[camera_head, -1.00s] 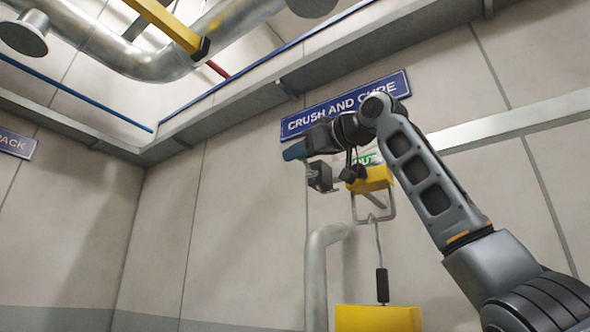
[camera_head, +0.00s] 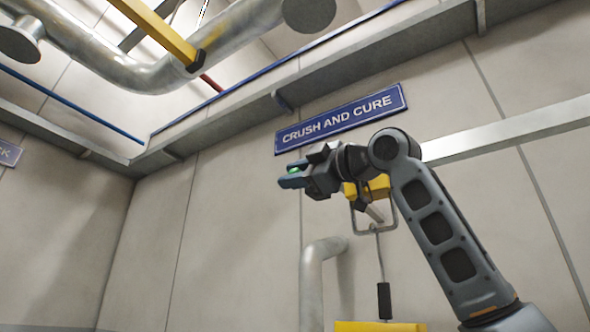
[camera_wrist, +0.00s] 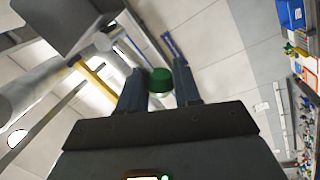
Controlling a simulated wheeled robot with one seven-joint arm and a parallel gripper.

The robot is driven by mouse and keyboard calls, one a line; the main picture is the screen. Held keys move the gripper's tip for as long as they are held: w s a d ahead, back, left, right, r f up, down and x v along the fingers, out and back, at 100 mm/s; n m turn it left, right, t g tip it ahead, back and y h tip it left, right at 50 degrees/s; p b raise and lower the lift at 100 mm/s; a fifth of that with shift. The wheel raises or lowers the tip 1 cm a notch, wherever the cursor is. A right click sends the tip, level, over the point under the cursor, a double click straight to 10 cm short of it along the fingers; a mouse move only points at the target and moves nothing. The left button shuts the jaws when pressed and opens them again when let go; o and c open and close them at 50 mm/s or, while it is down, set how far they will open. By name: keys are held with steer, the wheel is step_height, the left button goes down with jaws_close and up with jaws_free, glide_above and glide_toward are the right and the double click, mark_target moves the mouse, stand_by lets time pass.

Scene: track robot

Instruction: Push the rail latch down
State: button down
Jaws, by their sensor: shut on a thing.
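My gripper (camera_head: 290,172) is up in front of the wall, left of the yellow block, with its fingers pointing left. In the wrist view my gripper (camera_wrist: 160,70) has its two fingers on either side of a short green cylinder (camera_wrist: 160,82) with a pale lower part. It is shut on this green piece, which shows as a small bit of green (camera_head: 294,170) in the head view. I cannot tell for certain which part is the rail latch. The yellow block (camera_head: 378,187) with a grey loop is partly hidden behind my wrist.
A rod with a black grip (camera_head: 384,300) hangs from the loop above a yellow object (camera_head: 380,326). A grey pipe (camera_head: 312,285) stands left of it. The blue sign (camera_head: 342,118) is above my arm. A yellow beam (camera_head: 160,30) and large pipe (camera_head: 90,55) run overhead.

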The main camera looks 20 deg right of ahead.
steer(key=shift+f+n, duration=0.25)
steer(key=shift+n, duration=0.05)
